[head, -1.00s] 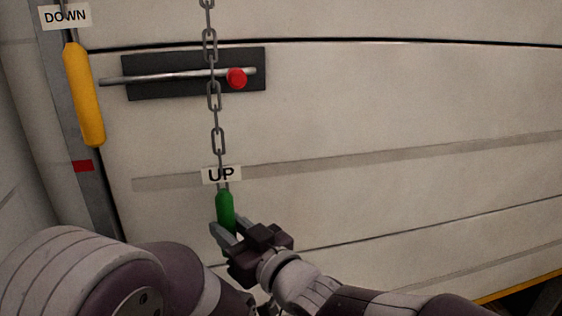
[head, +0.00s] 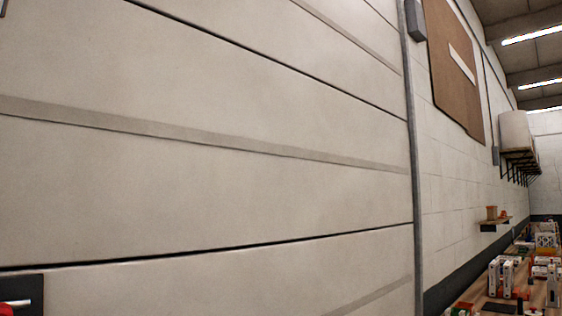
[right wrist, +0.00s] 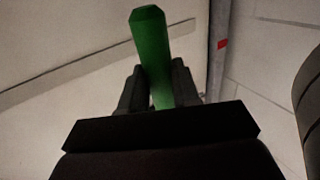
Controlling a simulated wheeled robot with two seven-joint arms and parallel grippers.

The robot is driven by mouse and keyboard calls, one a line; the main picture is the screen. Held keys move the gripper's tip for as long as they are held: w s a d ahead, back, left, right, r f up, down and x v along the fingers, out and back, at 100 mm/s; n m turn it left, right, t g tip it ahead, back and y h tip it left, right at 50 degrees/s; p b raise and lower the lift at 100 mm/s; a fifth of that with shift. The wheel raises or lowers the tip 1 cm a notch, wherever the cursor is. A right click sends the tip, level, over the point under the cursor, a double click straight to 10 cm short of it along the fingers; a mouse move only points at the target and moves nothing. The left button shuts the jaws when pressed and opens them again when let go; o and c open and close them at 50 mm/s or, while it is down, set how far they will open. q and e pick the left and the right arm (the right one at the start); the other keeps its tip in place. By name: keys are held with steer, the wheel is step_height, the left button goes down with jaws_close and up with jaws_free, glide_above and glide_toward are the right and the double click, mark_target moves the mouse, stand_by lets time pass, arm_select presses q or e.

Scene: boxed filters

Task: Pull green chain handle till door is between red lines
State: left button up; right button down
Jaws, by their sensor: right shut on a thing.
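The green chain handle (right wrist: 152,55) stands upright, slightly tilted, in the right wrist view. My right gripper (right wrist: 157,85) is shut on its lower part, with one dark finger on each side. The pale door (head: 230,180) fills most of the head view with its ribbed panels. The same door shows behind the handle in the right wrist view (right wrist: 65,45). One red line (right wrist: 222,43) shows on the grey rail to the right of the handle. The chain, the yellow handle and my left gripper are out of view.
Part of the dark latch plate (head: 22,288) is at the head view's lower left. A grey vertical rail (head: 412,150) edges the door. Beyond it are a white brick wall (head: 450,180), a brown board (head: 452,70) and a table crowded with boxes (head: 500,275).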

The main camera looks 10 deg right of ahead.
steer(key=shift+s+a+f+g, duration=0.15)
steer(key=shift+f+g, duration=0.15)
steer(key=shift+f, duration=0.4)
step_height(320, 180, up, 25)
steer(key=p, duration=1.8)
step_height(320, 180, down, 25)
steer(key=b, duration=2.2)
steer(key=shift+r, duration=0.4)
